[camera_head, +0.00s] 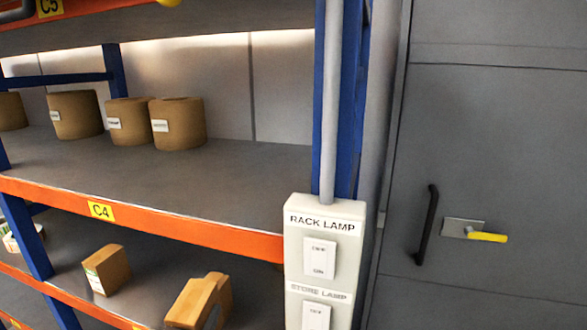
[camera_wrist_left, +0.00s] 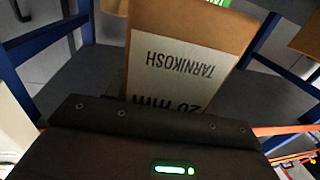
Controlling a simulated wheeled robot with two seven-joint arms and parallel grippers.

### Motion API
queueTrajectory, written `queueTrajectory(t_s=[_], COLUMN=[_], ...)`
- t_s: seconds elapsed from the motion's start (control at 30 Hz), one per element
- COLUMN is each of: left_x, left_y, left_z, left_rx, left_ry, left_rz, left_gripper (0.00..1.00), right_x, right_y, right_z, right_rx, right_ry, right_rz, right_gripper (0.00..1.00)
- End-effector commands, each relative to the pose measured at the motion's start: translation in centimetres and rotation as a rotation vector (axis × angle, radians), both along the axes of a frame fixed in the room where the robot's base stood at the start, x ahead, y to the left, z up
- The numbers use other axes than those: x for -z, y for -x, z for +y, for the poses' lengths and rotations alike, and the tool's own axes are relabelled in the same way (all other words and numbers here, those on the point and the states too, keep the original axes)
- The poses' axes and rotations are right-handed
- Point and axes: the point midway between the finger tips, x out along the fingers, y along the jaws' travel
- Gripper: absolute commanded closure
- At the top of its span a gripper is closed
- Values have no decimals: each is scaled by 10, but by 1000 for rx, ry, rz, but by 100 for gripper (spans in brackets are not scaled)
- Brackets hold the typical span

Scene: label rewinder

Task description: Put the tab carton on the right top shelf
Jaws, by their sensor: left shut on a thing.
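A brown carton (camera_wrist_left: 190,35) with a white label reading TARNIKOSH and 20 mm, upside down, stands right in front of my left gripper (camera_wrist_left: 160,105) in the left wrist view. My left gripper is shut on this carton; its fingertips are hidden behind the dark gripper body. I cannot confirm from the label that it is the tab carton. In the head view, an orange shelf edge marked C5 (camera_head: 50,8) shows at the top left, its surface out of frame. Neither gripper can be made out in the head view.
Several brown rolls (camera_head: 178,125) stand on the shelf marked C4 (camera_head: 101,211), whose front right is bare. Brown cartons (camera_head: 106,269) sit on the shelf below. A blue post (camera_head: 345,120), a lamp switch box (camera_head: 325,250) and a grey door (camera_head: 490,150) lie to the right.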

Motion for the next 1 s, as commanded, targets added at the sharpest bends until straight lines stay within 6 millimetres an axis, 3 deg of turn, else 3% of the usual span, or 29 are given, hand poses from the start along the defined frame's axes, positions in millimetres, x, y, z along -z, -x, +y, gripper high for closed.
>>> queueTrajectory(t_s=[0.1,0.23,1.0], left_x=[16,23,23], left_y=[3,5,5], left_z=[21,32,34], left_rx=[-91,-136,-141], left_ry=[-3,-4,-3], left_rz=[1,-3,-4], left_gripper=[78,78,78], right_x=[0,0,0], right_y=[0,0,1], right_z=[0,0,0], right_rx=[0,0,0], right_ry=[0,0,0], right_rz=[0,0,1], right_gripper=[100,100,100])
